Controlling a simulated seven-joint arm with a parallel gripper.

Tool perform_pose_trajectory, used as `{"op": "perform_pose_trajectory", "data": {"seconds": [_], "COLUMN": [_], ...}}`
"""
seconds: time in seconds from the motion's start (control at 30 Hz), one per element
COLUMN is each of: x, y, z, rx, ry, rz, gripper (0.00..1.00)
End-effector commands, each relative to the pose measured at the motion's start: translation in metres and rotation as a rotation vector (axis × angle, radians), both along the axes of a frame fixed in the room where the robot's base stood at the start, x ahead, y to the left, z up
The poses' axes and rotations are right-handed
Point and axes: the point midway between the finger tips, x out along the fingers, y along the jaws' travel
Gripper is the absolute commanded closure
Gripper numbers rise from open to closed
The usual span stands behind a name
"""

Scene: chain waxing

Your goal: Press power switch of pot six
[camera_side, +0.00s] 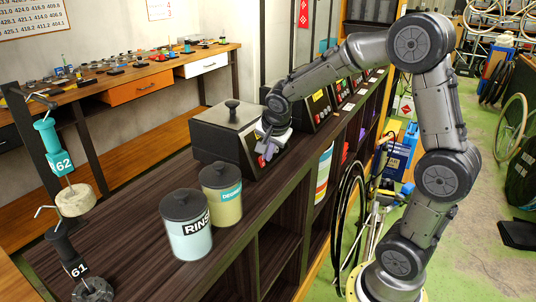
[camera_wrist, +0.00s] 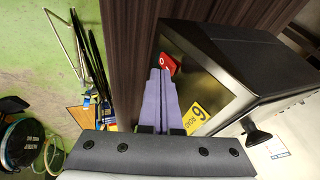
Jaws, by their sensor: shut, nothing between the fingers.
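Pot six (camera_side: 222,133) is a dark box with a lid and a black knob, standing on the dark wooden bench top in the side view. In the wrist view its front panel (camera_wrist: 200,85) carries a yellow label with a 6 (camera_wrist: 197,117). A red power switch (camera_wrist: 169,64) shows on the panel, partly hidden by my fingertips. My gripper (camera_side: 265,155) is shut and empty in front of the panel. In the wrist view the purple fingers of my gripper (camera_wrist: 160,73) end right at the switch; I cannot tell whether they touch it.
The canisters marked RINSE (camera_side: 187,228) and a yellowish one (camera_side: 222,198) stand nearer on the bench top (camera_side: 135,245). More pots (camera_side: 318,106) stand behind my gripper along the bench. Hanging tools tagged 62 (camera_side: 62,162) and 61 (camera_side: 77,269) are at the left.

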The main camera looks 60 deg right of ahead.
Motion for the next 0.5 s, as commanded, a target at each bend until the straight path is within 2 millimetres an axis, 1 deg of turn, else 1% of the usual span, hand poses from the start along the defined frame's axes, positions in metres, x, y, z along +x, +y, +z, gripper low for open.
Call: {"op": "perform_pose_trajectory", "data": {"seconds": [0.13, 0.23, 0.37, 0.4, 0.43, 0.5], "x": [-0.003, -0.011, -0.031, -0.039, -0.044, -0.051], "y": [0.0, 0.0, 0.0, 0.0, 0.0, 0.007], "z": [0.001, 0.003, 0.008, 0.009, 0.013, 0.027], "rx": [0.0, 0.0, 0.0, 0.0, -0.001, -0.001], "ry": [0.0, -0.001, -0.002, -0.002, -0.005, -0.008], "rz": [-0.001, -0.002, -0.003, -0.004, -0.002, 0.0], "gripper": [1.0, 1.0, 1.0, 1.0, 1.0, 1.0]}}
